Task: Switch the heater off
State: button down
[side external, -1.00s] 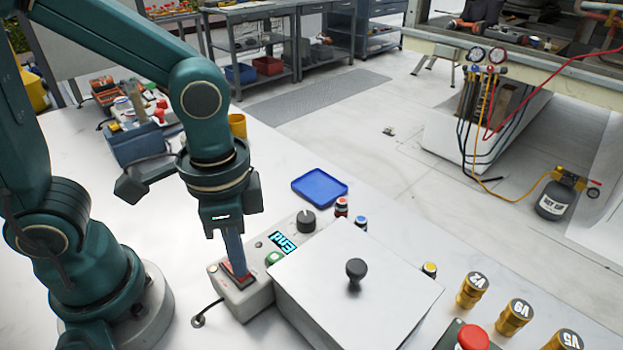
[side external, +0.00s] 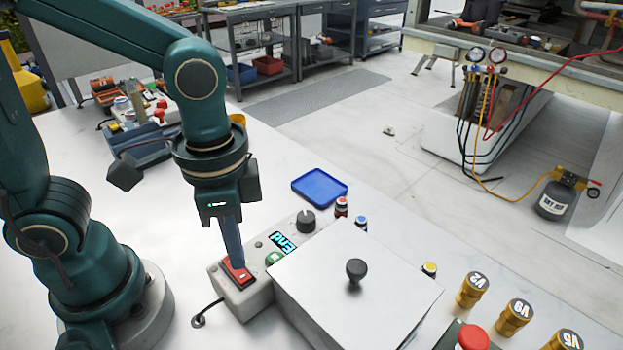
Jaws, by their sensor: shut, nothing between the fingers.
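The heater (side external: 357,280) is a box with a pale flat lid and a black knob on top. Its grey control panel (side external: 240,302) runs along the left side. The panel has a red rocker switch (side external: 241,277) at its near end, a green button (side external: 274,258), a lit display (side external: 283,243) reading "End" and a black dial (side external: 306,221). My gripper (side external: 236,263) is shut and empty, pointing down. Its tips are at the far part of the red switch and hide some of it. I cannot tell whether they touch it.
A blue tray (side external: 320,187) lies behind the panel. Small capped bottles (side external: 341,207) stand near it. Brass cylinders (side external: 473,290) and a red button (side external: 473,337) are at the right. A black cable (side external: 206,310) leaves the panel at the front.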

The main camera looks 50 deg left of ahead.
jog(key=shift+r, duration=2.3)
jog(key=a+r+n+t, duration=0.1)
jog(key=a+n+t, duration=0.4)
jog(key=a+n, duration=0.1)
jog(key=shift+w+t, duration=0.15)
jog(key=shift+t, duration=0.15)
jog(key=shift+r, duration=0.1)
